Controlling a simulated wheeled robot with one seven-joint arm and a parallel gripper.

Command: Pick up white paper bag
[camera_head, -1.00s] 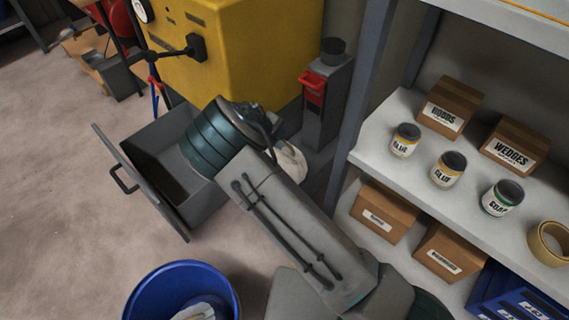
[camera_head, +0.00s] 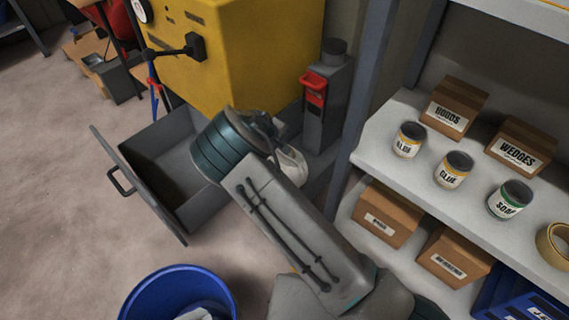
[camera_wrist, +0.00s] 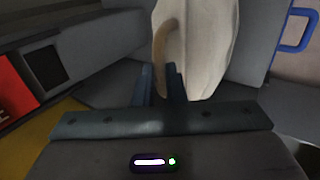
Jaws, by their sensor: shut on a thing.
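The white paper bag (camera_wrist: 205,50) fills the top middle of the wrist view, with a tan handle on its left side. My gripper (camera_wrist: 162,78) is shut on the bag near the handle. In the head view the bag (camera_head: 291,166) shows as a pale patch behind my arm, and the arm hides most of my gripper. What the bag hangs over or touches is hard to tell.
A grey open drawer (camera_head: 138,158) stands left of my arm below a yellow machine (camera_head: 265,45). A grey post with a red handle (camera_head: 314,88) is close behind the bag. Shelves with boxes and cans (camera_head: 455,169) stand at right. A blue bin (camera_head: 150,285) is in front.

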